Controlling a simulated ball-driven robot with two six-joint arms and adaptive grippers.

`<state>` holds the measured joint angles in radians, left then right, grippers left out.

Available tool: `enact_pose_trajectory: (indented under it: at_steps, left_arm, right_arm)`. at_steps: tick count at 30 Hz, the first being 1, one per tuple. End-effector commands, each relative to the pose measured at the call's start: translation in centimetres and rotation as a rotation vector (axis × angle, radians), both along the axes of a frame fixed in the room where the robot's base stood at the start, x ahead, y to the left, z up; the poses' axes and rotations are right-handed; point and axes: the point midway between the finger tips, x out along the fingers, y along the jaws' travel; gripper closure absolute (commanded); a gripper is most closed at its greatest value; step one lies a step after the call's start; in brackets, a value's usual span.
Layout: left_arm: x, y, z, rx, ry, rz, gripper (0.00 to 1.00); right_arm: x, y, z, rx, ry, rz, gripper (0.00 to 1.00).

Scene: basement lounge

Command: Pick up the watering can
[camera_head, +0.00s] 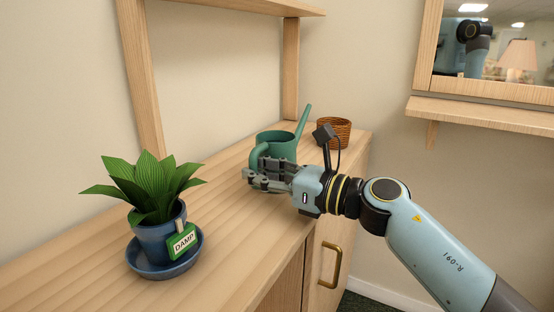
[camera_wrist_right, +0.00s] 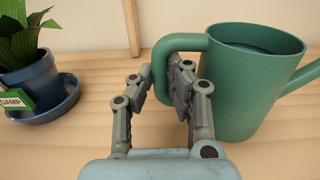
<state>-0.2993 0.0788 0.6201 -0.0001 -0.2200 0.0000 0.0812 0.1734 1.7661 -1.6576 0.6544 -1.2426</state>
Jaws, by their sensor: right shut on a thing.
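The green watering can (camera_head: 277,146) stands on the wooden cabinet top, its spout pointing up and to the right in the head view. In the right wrist view the watering can (camera_wrist_right: 247,85) fills the right side, with dark water or a dark inside showing at its open top. My right gripper (camera_head: 250,175) is at the can's handle, on the near left side of the can. In the wrist view its fingers (camera_wrist_right: 160,85) are closed around the handle's vertical part. The can looks upright; whether its base touches the wood is hidden by the gripper. My left gripper is not in view.
A potted plant (camera_head: 155,225) in a blue pot with a green "DAMP" tag stands on a blue saucer (camera_head: 145,268) at the left. A brown woven basket (camera_head: 338,132) is behind the can. A wooden frame post (camera_head: 291,70) rises behind. The wood between plant and can is clear.

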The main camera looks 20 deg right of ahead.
Motion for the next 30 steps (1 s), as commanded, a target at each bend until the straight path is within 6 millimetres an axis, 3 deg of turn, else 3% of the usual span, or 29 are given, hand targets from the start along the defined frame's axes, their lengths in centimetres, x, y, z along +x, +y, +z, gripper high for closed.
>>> enact_pose_trajectory:
  at_steps: [9,17,30]
  left_arm:
    - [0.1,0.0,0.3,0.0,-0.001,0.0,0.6]
    - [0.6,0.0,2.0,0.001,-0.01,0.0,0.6]
    - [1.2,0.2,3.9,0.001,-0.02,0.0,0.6]
  right_arm:
    - [0.0,0.0,0.8,-0.001,-0.005,0.0,1.0]
    - [0.0,0.0,4.6,-0.003,-0.01,0.001,1.0]
    - [-8.3,-4.3,9.8,-0.008,-0.003,0.004,1.0]
